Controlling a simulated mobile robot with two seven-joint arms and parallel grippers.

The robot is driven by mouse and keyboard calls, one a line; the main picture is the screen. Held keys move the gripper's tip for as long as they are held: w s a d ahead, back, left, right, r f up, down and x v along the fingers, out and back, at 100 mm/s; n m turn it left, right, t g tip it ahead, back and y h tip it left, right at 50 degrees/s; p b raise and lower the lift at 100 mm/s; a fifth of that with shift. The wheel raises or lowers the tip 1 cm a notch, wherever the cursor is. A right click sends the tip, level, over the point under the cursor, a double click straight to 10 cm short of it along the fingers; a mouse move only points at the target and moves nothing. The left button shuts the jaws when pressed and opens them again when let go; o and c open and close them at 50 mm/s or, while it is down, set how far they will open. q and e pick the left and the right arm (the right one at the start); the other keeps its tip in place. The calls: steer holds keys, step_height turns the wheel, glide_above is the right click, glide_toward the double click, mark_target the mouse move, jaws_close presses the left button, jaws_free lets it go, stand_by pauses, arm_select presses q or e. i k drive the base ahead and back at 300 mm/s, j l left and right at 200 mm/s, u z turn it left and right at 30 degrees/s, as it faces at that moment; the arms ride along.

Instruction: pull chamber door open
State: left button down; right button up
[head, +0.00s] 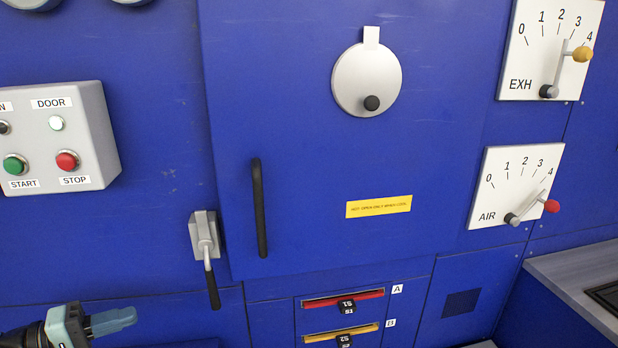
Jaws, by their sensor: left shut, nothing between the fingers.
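The chamber door (310,200) is a large blue panel in the middle of the head view, and it looks flush with the machine front. A black vertical bar handle (259,208) is fixed near its left edge. A grey latch (204,236) with a black-gripped lever pointing down sits just left of the door. My left gripper (128,318) is at the lower left, below and left of the latch, apart from the handle and the lever. It is shut and empty. My right gripper is not in view.
A grey control box (85,135) with START and STOP buttons is at left. EXH (535,75) and AIR (510,165) dials are at right. A round grey cover (365,72) is on the door. Two slots, A (322,301) and B (318,338), lie below. A grey counter (560,270) is at lower right.

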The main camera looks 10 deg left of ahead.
mark_target(306, 183)
steer(key=k, duration=1)
